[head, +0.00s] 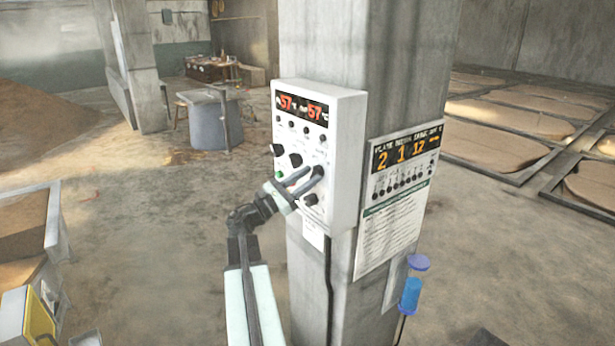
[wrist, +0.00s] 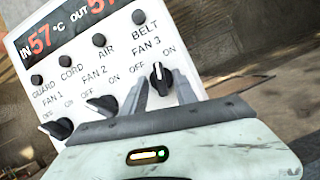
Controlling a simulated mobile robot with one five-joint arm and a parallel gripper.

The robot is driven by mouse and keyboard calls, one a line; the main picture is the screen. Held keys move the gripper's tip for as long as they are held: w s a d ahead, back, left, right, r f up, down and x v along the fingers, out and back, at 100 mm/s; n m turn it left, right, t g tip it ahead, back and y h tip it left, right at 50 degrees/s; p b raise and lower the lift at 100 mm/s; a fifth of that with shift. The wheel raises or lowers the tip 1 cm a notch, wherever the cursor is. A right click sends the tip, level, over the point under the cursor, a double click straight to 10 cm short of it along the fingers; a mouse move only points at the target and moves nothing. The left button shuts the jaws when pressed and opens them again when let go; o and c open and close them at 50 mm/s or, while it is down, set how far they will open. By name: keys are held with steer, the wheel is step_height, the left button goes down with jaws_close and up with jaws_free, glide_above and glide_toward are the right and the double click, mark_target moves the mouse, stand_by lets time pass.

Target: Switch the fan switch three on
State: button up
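A white control box (head: 345,130) hangs on a concrete pillar, with red readouts of 57 and several black knobs. In the wrist view, the fan 3 knob (wrist: 161,78) has its white mark pointing roughly up, between the OFF and ON labels. The fan 1 knob (wrist: 60,128) and fan 2 knob (wrist: 103,104) point more to the left, toward OFF. My gripper (wrist: 161,88) is open, with one finger on each side of the fan 3 knob and a visible gap. In the head view my gripper (head: 304,180) reaches the box's front and partly hides its lower knobs.
The pillar (head: 400,60) also carries a display board (head: 405,160) with a printed sheet, and a blue bottle (head: 412,290). A grey bin (head: 210,118) stands behind on the left. Grain beds (head: 510,130) lie at right. The floor left of the pillar is mostly clear.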

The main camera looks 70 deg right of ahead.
jaws_close()
steer(key=shift+w+d+r+m+y, duration=0.15)
steer(key=shift+m+y, duration=0.15)
steer(key=shift+m, duration=0.4)
steer(key=m+g+y+p, duration=0.1)
steer(key=m, duration=0.2)
steer(key=m+g+y+p, duration=0.1)
steer(key=m, duration=0.2)
steer(key=shift+w+y, duration=0.1)
steer(key=shift+y, duration=0.2)
jaws_free()
